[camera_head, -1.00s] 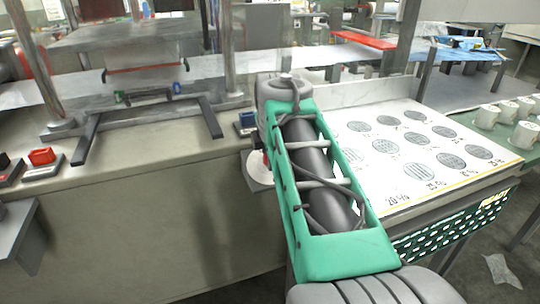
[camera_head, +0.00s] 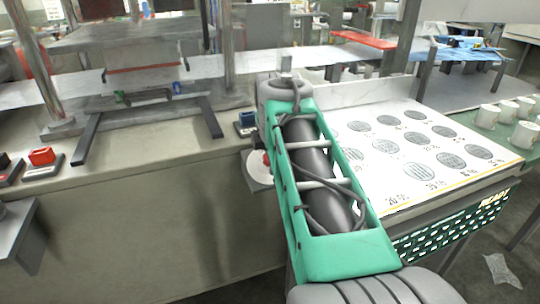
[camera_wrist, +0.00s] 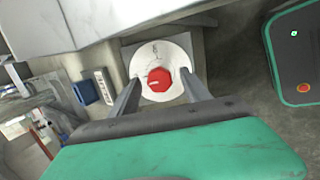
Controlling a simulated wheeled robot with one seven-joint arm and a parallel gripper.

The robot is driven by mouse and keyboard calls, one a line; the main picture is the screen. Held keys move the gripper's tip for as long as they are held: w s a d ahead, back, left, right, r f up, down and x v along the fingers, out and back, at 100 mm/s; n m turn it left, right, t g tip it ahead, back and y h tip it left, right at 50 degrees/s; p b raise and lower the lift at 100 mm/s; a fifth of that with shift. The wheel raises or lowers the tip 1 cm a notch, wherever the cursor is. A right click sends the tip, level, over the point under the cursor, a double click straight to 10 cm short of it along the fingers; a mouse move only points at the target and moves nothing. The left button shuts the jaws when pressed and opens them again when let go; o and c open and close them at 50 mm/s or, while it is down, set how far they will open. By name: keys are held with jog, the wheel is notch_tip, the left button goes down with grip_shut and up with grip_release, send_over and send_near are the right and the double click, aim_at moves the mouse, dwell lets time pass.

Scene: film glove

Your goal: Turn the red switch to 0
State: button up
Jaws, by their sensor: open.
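The red switch (camera_wrist: 159,80) is a red knob with a pale pointer mark, set on a round white dial plate (camera_wrist: 146,54) with dark markings too small to read. In the wrist view my gripper (camera_wrist: 157,84) is open, with one finger on each side of the knob. I cannot tell whether the fingers touch it. In the head view only a bit of the red switch (camera_head: 266,158) and the white dial plate (camera_head: 257,176) show beside my green arm, which hides the rest and the gripper.
A blue block (camera_wrist: 88,94) sits left of the dial in the wrist view. A red button box (camera_head: 41,157) stands at the far left of the bench. A white sloped panel (camera_head: 415,175) with dark round patches lies right of my arm. Several white cups (camera_head: 487,117) stand farther right.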

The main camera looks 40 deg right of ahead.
jog(key=p+v, duration=0.2)
jog(key=v, duration=0.5)
jog(key=shift+s+r, duration=0.2)
jog(key=shift+r, duration=0.15)
jog(key=shift+a, duration=0.1)
